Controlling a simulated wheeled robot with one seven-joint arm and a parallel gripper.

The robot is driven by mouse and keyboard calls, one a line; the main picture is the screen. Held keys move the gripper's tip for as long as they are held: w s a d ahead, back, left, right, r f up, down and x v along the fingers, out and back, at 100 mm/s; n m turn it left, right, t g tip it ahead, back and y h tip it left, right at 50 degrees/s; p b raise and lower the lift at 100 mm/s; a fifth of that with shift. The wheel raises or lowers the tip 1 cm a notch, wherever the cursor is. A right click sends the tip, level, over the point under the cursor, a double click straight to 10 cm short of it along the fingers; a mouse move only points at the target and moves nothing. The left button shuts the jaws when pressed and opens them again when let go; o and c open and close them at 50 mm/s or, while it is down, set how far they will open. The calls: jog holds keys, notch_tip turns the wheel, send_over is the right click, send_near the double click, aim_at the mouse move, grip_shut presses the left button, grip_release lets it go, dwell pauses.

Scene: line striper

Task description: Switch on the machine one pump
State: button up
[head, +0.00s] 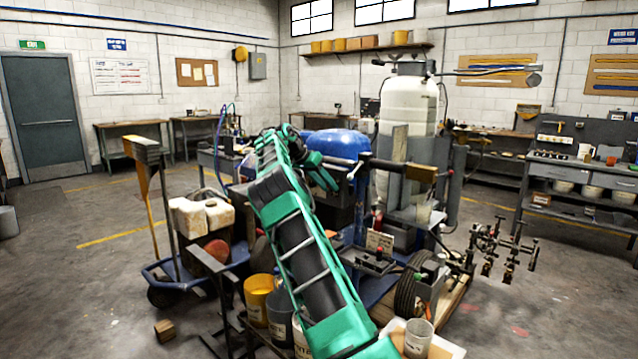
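The striping machine stands in the middle of the head view, with a tall white tank (408,105), a blue rounded cover or tank (338,144) and a dark wheel (408,292). I cannot make out which part is the pump or its switch. A small red-topped part (377,216) and a tan label plate (380,241) show on its front. My green arm crosses in front of the machine and hides much of its left side. The arm's far end (322,178) is near the blue cover; the fingers cannot be made out, nor whether they touch anything.
A blue cart (160,275) with white jugs (203,217) stands left. Yellow (258,298) and grey buckets crowd the machine's front. A small wooden block (165,331) lies on the floor. A workbench (575,180) stands right. The left floor is mostly clear.

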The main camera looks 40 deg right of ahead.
jog(key=v, duration=1)
jog(key=shift+w+r, duration=0.35)
jog(key=shift+w, duration=0.1)
